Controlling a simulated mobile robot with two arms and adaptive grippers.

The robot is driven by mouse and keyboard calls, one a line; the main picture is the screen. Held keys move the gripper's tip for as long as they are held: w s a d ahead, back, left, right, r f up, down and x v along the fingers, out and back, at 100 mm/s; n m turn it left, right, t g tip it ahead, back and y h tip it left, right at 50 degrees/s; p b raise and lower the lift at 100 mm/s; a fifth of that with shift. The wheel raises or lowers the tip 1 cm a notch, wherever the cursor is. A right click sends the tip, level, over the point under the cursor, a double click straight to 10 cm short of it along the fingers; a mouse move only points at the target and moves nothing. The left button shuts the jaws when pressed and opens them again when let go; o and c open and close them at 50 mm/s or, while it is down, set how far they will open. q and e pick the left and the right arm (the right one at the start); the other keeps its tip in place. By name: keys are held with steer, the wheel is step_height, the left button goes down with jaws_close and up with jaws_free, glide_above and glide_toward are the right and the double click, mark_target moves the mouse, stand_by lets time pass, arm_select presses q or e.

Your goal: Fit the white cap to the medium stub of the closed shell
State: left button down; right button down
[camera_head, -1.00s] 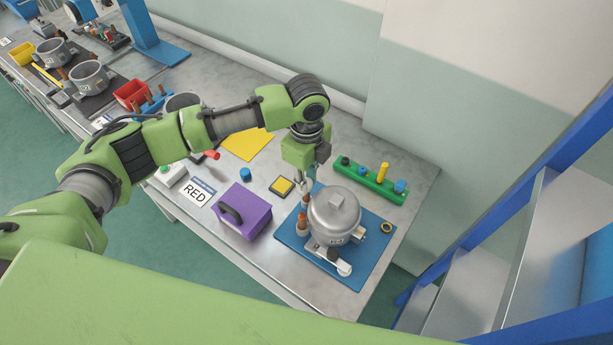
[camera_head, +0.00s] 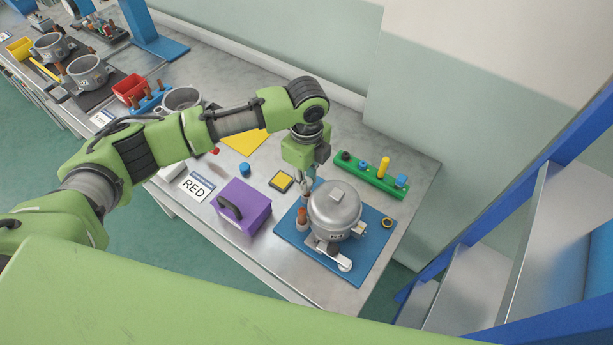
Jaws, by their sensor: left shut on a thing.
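The closed shell (camera_head: 335,210) is a grey metal pot with a domed lid, standing on a blue mat (camera_head: 375,228). Copper-coloured stubs stand at its left side; the front one (camera_head: 302,214) shows clearly, and the one behind is partly covered by my gripper. My left gripper (camera_head: 306,183) points down just behind and left of the shell, close to the stubs. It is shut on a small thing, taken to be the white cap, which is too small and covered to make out. I cannot tell whether it touches a stub. My right gripper is not in view.
A green rack (camera_head: 370,180) with coloured pegs stands behind the shell. A purple box (camera_head: 243,205), a blue cap (camera_head: 245,169) and a yellow-topped block (camera_head: 282,181) lie to the left. Blue-framed shelving stands at the right.

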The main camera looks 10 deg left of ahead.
arm_select(q)
steer(key=shift+f+p, duration=0.15)
steer(key=shift+p, duration=0.2)
stand_by(0.8)
steer(key=c, duration=1.8)
jaws_free()
steer(key=shift+r, duration=0.2)
step_height(320, 180, up, 12)
steer(key=shift+f, duration=0.2)
steer(key=shift+s+f, duration=0.1)
